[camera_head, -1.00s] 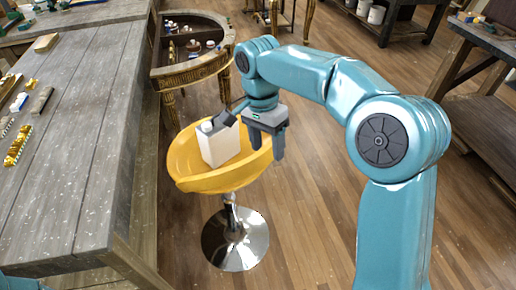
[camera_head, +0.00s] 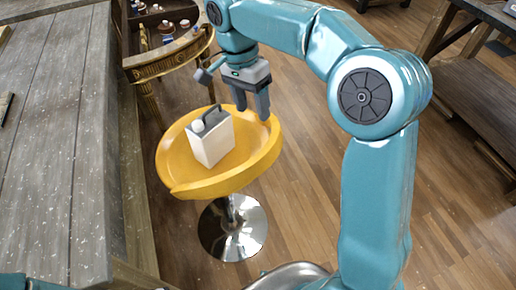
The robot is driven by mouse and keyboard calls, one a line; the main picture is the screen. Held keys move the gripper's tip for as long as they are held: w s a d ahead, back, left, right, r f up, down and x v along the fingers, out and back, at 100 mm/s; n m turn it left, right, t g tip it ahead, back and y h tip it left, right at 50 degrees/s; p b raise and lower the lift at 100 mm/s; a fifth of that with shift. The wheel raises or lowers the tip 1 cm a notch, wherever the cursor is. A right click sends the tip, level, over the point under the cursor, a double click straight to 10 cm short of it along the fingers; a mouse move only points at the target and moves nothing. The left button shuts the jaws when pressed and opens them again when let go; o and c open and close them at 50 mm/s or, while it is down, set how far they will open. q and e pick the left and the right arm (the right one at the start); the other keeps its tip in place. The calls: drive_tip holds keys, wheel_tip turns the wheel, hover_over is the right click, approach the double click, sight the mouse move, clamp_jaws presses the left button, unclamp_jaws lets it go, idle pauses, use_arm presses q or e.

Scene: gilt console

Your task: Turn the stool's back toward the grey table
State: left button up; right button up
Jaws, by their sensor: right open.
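The stool has a yellow bowl-shaped seat (camera_head: 180,168) on a round chrome base (camera_head: 232,236). Its rim looks taller along the right and near side, but I cannot tell exactly where the back is centred. A white container (camera_head: 213,148) with a dark handle stands in the seat. The grey table (camera_head: 62,130) lies to the left of the stool. My right gripper (camera_head: 252,113) is open, fingers pointing down, at the seat's far right rim. I cannot tell whether a finger touches the rim. My left gripper is out of view.
A gilt curved console (camera_head: 178,58) with small items stands behind the stool, close to the grey table. A dark wooden bench (camera_head: 475,80) stands at the far right. The wood floor (camera_head: 310,190) right of the stool is clear.

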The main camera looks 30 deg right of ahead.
sight(262, 155)
drive_tip(key=x, duration=1.4)
drive_tip(key=shift+s+a+f+b, duration=0.15)
drive_tip(key=shift+s+f+b, duration=0.15)
drive_tip(key=shift+s, duration=0.2)
drive_tip(key=shift+w+f, duration=0.1)
drive_tip(key=shift+f, duration=0.25)
drive_tip(key=shift+s+r, duration=0.15)
drive_tip(key=shift+s, duration=0.1)
drive_tip(key=shift+w, duration=0.2)
drive_tip(key=c, duration=0.8)
clamp_jaws()
